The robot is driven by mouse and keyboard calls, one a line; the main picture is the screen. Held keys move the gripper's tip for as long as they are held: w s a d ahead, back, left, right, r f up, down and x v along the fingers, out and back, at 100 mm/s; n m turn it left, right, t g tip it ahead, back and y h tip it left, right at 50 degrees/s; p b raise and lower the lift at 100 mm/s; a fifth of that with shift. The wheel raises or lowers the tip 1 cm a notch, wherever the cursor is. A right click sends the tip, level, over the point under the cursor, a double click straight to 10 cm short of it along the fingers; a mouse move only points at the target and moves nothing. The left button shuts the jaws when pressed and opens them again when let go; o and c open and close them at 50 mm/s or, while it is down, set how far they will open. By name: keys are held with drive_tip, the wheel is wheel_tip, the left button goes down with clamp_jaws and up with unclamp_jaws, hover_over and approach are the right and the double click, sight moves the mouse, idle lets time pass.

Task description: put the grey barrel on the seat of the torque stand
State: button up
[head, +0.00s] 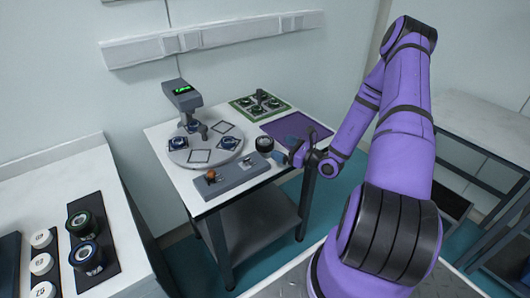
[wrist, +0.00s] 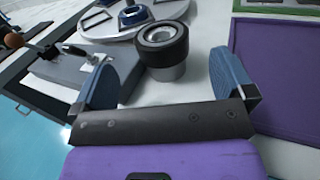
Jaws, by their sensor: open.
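The grey barrel (head: 264,144), a short cylinder with a wide black ring on top, stands upright on the white table. In the wrist view the barrel (wrist: 166,72) lies ahead, between the lines of the two fingers. My gripper (head: 296,154) is open and empty; in the wrist view its blue fingers (wrist: 168,80) stand wide apart. A low grey block (head: 232,177) with a lever and an orange knob is left of the barrel, and shows in the wrist view (wrist: 78,78). I cannot tell for sure whether this block is the torque stand; no seat is clearly visible.
A round plate (head: 184,158) with blue fixtures stands behind, below a grey post with a green display (head: 183,91). A purple mat (head: 293,126) and a green-edged board (head: 259,106) lie right and behind. The left bench (head: 124,236) holds several ringed and white-topped cylinders.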

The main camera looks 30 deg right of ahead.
sight(265, 141)
drive_tip(key=x, duration=0.8)
drive_tip(key=shift+w+f, duration=0.1)
drive_tip(key=shift+w, duration=0.05)
drive_tip(key=c, duration=1)
drive_tip(key=shift+c, duration=0.2)
